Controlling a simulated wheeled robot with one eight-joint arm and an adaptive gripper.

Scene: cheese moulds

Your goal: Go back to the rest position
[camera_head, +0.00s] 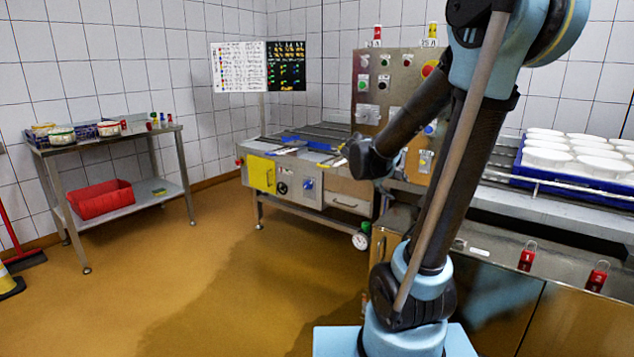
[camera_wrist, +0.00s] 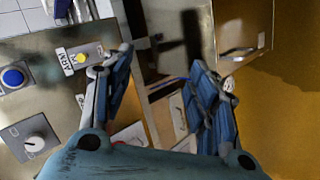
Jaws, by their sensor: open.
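My gripper (camera_wrist: 163,75) is open in the wrist view, its two blue-padded fingers spread apart with nothing between them. In the head view my gripper (camera_head: 338,158) is small and partly hidden at the end of my dark forearm, which slopes down to the left. It is in front of the steel machine (camera_head: 335,190) in the middle of the room. In the wrist view a steel control panel (camera_wrist: 35,105) with a blue button and a dial lies to the left of the fingers.
A steel side table (camera_head: 110,141) with tubs and a red bin (camera_head: 102,199) stands at the left. A blue tray (camera_head: 540,172) of white moulds is on the right. Red numbered padlocks (camera_head: 527,258) sit on the front cabinet. The ochre floor (camera_head: 200,280) at left centre is clear.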

